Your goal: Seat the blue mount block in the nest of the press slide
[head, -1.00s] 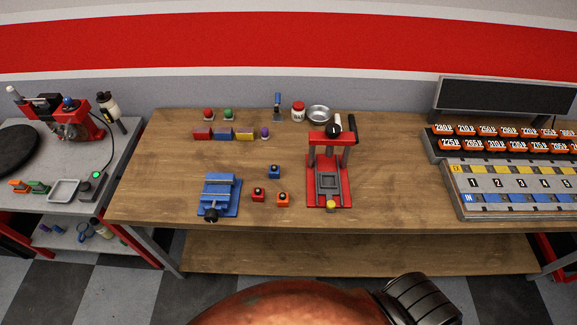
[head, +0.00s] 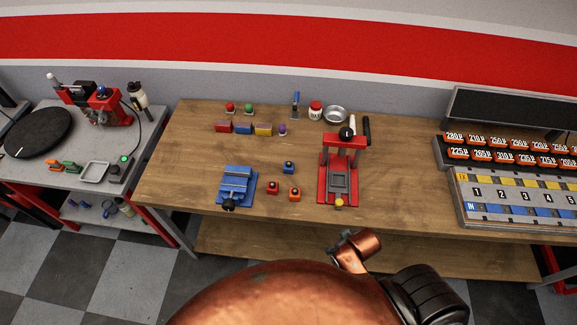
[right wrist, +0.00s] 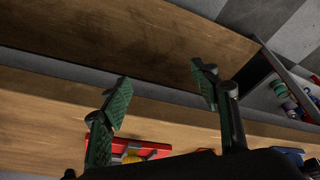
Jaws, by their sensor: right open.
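The blue mount block (head: 288,168) is a small blue cube with a dark top feature, standing on the bench left of the press. The red press (head: 324,190) has a grey slide (head: 339,182) low at its front, with a yellow knob (head: 339,203) before it. The nest looks empty, though it is small in the picture. My right gripper (right wrist: 161,80) is open and empty in the right wrist view, its green pads apart, near the bench's front edge. The press base (right wrist: 105,151) shows below it there. My left gripper is not in view.
A red block (head: 272,188) and an orange block (head: 295,194) stand close to the blue one. A blue vise (head: 236,185) is to their left. Coloured blocks and a bowl (head: 335,114) line the back. The bench right of the press is clear up to the numbered rack (head: 500,205).

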